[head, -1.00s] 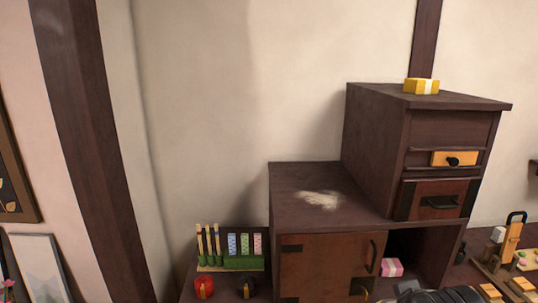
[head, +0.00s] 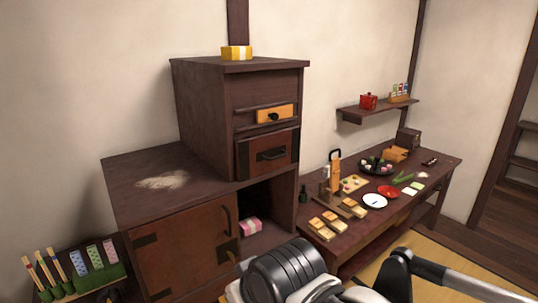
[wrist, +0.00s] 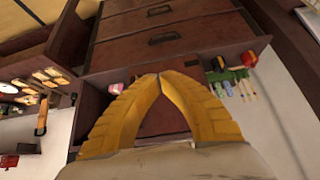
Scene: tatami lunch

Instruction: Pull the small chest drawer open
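A dark wood chest (head: 205,110) stands on a wider low cabinet (head: 120,185). Below is a brown panel (head: 285,143) with a black handle. The wrist view shows dark drawer fronts (wrist: 200,18) with handles on the cabinet's lower front, apparently closed. My gripper (wrist: 161,75) has yellow fingers whose tips meet, with nothing between them. It points at the cabinet front and hides part of it. The fingers are not visible in the head view.
A yellow box (head: 236,52) sits on the chest. A pink box (head: 250,226) lies in the cabinet's open compartment. A green rack (head: 85,282) stands at lower left. A low table (head: 330,245) with food and dishes is at right. My dark arm links fill the lower middle.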

